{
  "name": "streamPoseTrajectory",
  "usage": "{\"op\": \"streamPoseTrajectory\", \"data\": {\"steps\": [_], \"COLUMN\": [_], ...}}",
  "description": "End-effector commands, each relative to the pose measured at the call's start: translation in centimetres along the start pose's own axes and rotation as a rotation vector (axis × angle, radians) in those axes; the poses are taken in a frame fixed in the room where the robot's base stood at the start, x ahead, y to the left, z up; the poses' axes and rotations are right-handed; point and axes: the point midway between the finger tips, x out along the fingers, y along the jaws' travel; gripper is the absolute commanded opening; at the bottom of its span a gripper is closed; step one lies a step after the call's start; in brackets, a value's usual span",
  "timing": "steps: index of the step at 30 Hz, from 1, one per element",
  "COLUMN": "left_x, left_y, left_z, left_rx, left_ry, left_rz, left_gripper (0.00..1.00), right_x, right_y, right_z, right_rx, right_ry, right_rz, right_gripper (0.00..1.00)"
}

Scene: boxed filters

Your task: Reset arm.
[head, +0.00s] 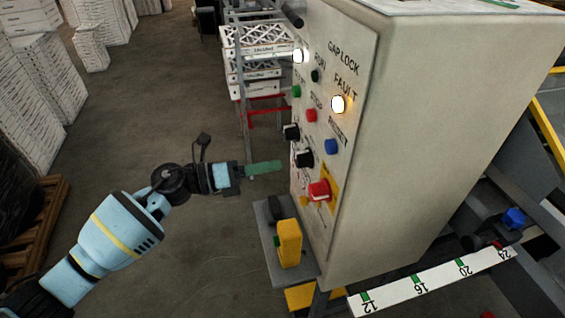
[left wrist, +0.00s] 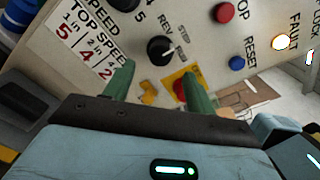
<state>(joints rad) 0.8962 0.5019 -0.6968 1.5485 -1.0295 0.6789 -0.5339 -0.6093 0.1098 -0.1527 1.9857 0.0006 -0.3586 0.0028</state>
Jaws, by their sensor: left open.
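My left gripper (head: 264,168) reaches in from the left in the head view, in front of the control panel (head: 357,40). In the left wrist view its two green fingers (left wrist: 160,90) are spread apart with nothing between them, facing the panel near a black rotary knob (left wrist: 160,51) and the red emergency button. It looks apart from the panel. The red button (head: 319,190) sits on a yellow plate; the left wrist view shows it partly behind a finger. The blue reset button (head: 331,146) and lit fault lamp (head: 338,104) are above. My right gripper is not in view.
A grey shelf (head: 268,243) with a yellow device (head: 289,243) juts out below the panel. A rack of boxed filters (head: 257,71) stands behind. A numbered white scale (head: 440,280) runs at the lower right. Open floor (head: 130,130) lies left of the panel.

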Motion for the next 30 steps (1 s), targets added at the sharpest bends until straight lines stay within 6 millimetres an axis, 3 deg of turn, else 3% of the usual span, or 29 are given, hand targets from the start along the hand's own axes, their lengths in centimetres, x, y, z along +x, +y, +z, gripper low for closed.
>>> {"op": "streamPoseTrajectory", "data": {"steps": [6,22,26,30], "left_x": [-1.4,-1.3,-1.3,-2.0], "left_y": [0.0,-0.1,-0.2,0.2], "left_z": [0.0,-0.3,-1.8,-4.2], "left_rx": [-0.001,-0.026,-0.158,-0.425], "left_ry": [0.0,-0.013,-0.09,-0.246], "left_rz": [0.0,-0.005,-0.024,-0.043], "left_gripper": [0.56,0.56,0.56,0.56], "right_x": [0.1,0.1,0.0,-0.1], "right_y": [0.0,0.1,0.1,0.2], "right_z": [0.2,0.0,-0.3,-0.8], "right_rx": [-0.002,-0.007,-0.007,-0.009], "right_ry": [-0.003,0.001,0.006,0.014], "right_rz": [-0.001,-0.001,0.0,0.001], "right_gripper": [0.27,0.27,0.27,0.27]}}
